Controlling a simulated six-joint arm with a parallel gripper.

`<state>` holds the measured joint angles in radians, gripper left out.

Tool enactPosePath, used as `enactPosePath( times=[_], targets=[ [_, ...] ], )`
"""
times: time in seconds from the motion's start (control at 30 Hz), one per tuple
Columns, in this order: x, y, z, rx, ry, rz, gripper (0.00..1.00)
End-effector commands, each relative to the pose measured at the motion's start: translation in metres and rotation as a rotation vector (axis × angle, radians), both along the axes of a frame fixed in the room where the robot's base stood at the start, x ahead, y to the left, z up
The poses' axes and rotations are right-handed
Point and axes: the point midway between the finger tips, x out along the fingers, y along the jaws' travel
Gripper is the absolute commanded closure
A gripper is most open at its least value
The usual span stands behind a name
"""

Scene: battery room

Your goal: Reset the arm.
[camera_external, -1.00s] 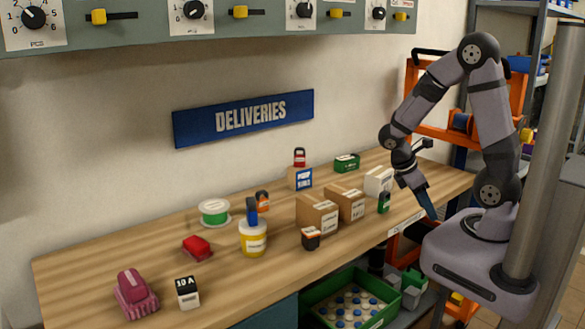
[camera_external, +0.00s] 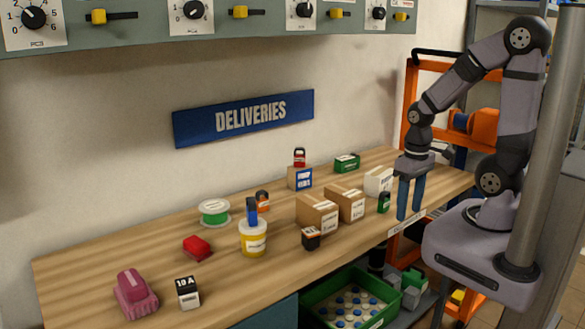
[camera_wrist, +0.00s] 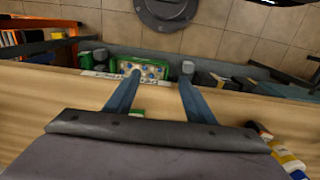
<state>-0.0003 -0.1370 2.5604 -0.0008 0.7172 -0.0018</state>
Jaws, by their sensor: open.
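My gripper (camera_external: 408,218) points straight down over the right part of the wooden bench, near its front edge. Its two blue fingers are apart with nothing between them. In the wrist view my gripper (camera_wrist: 160,70) also shows its fingers spread, above the bench edge. A small green battery (camera_external: 384,202) stands on the bench just left of the fingers.
Two cardboard boxes (camera_external: 317,213), a yellow-and-white tub (camera_external: 253,240), a red block (camera_external: 197,247) and other small items stand on the bench (camera_external: 130,262). A green crate (camera_external: 312,314) sits below its front. An orange rack (camera_external: 410,90) stands behind my arm.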

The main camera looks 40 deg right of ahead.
Motion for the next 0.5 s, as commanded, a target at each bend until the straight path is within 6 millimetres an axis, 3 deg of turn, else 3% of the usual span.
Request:
enactPosePath(
  times=[0.03,0.1,0.3,0.5],
  targets=[
    [0.000,0.000,0.032,0.000,0.000,0.001,0.50],
    [0.000,0.000,0.052,0.000,0.001,0.002,0.50],
    [0.000,0.000,0.108,0.000,0.001,0.003,0.50],
    [0.000,0.000,0.147,0.000,0.001,0.003,0.50]
  ],
)
